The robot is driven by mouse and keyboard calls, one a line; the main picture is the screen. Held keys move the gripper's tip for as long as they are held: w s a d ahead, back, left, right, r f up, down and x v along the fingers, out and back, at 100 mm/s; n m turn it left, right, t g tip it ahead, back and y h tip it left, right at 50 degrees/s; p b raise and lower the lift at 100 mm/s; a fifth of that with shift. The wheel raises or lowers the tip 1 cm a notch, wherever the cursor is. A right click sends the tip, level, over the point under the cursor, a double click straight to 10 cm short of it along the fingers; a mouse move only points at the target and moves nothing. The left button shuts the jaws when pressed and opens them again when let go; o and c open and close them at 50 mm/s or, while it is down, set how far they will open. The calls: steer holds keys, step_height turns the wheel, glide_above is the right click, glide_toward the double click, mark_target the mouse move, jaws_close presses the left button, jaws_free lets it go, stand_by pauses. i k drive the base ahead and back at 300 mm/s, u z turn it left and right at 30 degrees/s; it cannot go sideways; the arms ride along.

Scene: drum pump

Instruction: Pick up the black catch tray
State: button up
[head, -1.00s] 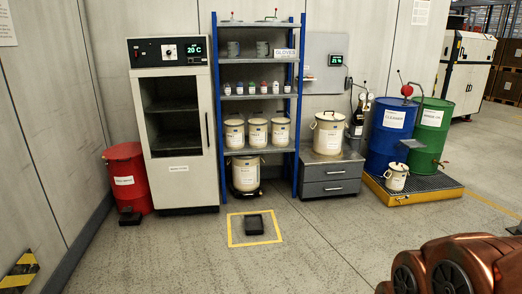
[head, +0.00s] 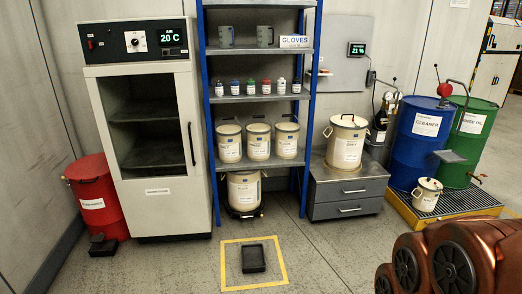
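A small black tray (head: 253,259) lies flat on the floor inside a yellow taped square (head: 229,270), in the lower middle of the head view. It looks like a shallow square dish with a raised rim, and nothing can be made out in it. My gripper is not in view. Only copper-coloured links of my own arm show at the lower right, well apart from the tray.
Behind the tray stand a blue shelf rack (head: 208,130) with pails, a white cabinet (head: 160,215) and a grey drawer unit (head: 345,195). A red bin (head: 95,200) is at left. Blue (head: 417,145) and green (head: 470,145) drums stand at right. Floor around the square is clear.

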mark_target(253, 256)
steer(key=i, duration=2.35)
steer(key=u, duration=1.65)
